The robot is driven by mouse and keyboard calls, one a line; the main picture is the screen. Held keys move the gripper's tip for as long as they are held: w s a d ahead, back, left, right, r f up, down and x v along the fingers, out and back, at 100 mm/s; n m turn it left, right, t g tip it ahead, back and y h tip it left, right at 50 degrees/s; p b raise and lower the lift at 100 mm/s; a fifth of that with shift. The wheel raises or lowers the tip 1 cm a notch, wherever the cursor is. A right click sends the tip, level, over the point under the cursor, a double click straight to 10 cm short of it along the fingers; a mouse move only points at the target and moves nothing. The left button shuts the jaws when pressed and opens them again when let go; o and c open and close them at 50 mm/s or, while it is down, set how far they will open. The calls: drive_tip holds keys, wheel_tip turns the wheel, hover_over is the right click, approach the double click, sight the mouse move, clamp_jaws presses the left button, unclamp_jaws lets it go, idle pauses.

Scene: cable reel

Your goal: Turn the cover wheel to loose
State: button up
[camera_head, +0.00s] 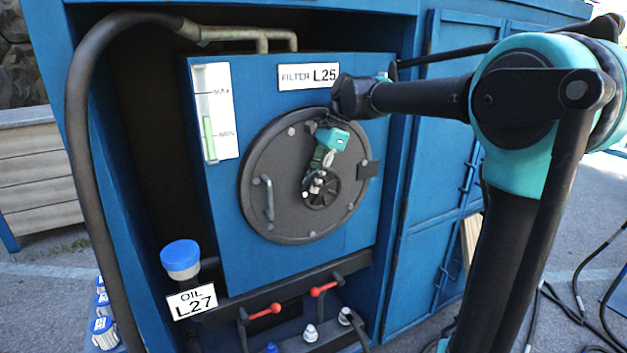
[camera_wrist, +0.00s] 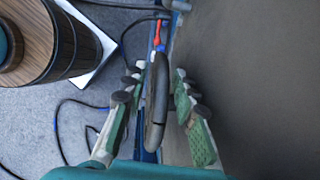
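The small dark cover wheel (camera_head: 322,190) sits at the centre of the round grey cover (camera_head: 285,180) marked FILTER L25. My gripper (camera_head: 316,182) reaches down from above to the upper left part of the wheel. In the wrist view, the wheel's rim (camera_wrist: 157,105) is seen edge-on and stands between the two green and grey fingers of my gripper (camera_wrist: 157,82). A gap shows on both sides of the rim, so the fingers are open around it. The cover is closed against the blue box. Part of the wheel is hidden by the gripper in the head view.
A curved handle (camera_head: 268,198) is on the cover's left side, and a latch (camera_head: 367,169) is on its right. A level gauge (camera_head: 216,112) is at upper left. Red-handled valves (camera_head: 265,311) and a blue-capped oil filler (camera_head: 181,259) are below. A thick hose runs down the left.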

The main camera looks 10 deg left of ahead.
sight(307, 194)
clamp_jaws()
drive_tip(key=shift+a, duration=0.1)
drive_tip(key=t+h, duration=0.1)
drive_tip(key=h, duration=0.1)
drive_tip(key=a+f+t+h, duration=0.1)
drive_tip(key=shift+s+f+h, duration=0.15)
drive_tip(key=shift+s+h, duration=0.25)
drive_tip(key=t+h, duration=0.1)
drive_tip(key=f+t+h, duration=0.1)
drive_tip(key=t+h, duration=0.1)
drive_tip(key=shift+s+a+f+h, duration=0.2)
drive_tip(key=shift+a+f+h, duration=0.1)
drive_tip(key=shift+f, duration=0.1)
drive_tip(key=shift+f+t+h, duration=0.7)
drive_tip(key=shift+t+h, duration=0.3)
drive_tip(key=shift+h, duration=0.3)
drive_tip(key=shift+o, duration=1)
unclamp_jaws()
